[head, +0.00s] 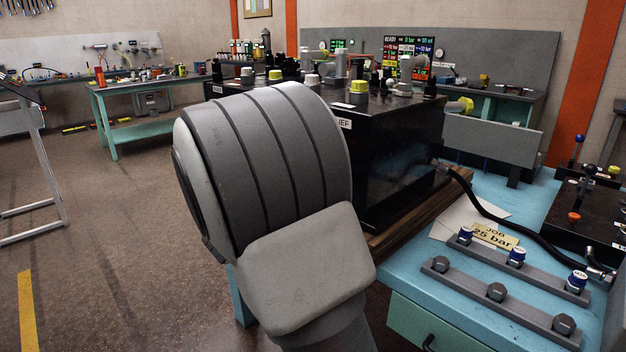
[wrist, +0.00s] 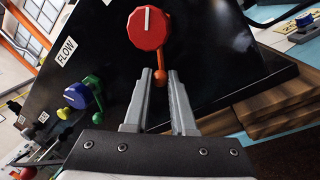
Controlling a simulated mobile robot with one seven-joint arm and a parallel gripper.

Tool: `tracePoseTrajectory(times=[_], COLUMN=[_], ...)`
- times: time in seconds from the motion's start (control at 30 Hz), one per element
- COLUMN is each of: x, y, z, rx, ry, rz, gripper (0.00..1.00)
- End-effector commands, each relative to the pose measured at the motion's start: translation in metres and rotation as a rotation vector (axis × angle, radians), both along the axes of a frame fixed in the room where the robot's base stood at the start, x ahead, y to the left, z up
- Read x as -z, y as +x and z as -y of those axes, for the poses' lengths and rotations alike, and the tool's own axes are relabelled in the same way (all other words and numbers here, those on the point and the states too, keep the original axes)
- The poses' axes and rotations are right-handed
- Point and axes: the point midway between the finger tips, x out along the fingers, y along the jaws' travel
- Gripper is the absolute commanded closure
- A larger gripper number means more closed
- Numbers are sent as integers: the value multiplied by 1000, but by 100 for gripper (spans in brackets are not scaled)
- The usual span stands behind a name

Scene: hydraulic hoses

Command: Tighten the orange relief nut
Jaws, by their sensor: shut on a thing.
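In the wrist view, the orange relief nut shows as an orange lever (wrist: 160,76) with a rounded end, hanging below a red knob (wrist: 146,28) that has a white mark pointing up. My gripper (wrist: 160,82) is shut on the orange lever, with one grey finger on each side of it. The rest of the nut is hidden behind the red knob. In the head view, my own arm hides the gripper, the nut and the red knob. The black block (head: 395,150) shows there, with a partly covered label ending in "IEF" (head: 344,124).
A blue knob (wrist: 76,96) with a green lever (wrist: 95,88) sits left of my gripper, near the "FLOW" label (wrist: 66,51). Wooden boards (wrist: 265,108) lie under the block. A hose (head: 480,206) and a "25 bar" job card (head: 494,237) lie on the blue bench (head: 410,287).

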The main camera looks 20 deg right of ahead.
Motion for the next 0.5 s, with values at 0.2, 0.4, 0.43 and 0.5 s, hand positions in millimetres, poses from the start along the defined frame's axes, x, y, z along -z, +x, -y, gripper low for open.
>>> tracePoseTrajectory(times=[0.2, 0.4, 0.43, 0.5], x=[0, 0, 0, 0], y=[0, 0, 0, 0], z=[-1, 0, 0, 0], rx=[-2, -1, -1, -1], ry=[-1, -1, -1, -1], rz=[0, -1, -1, -1], gripper=[71, 46, 46, 46])
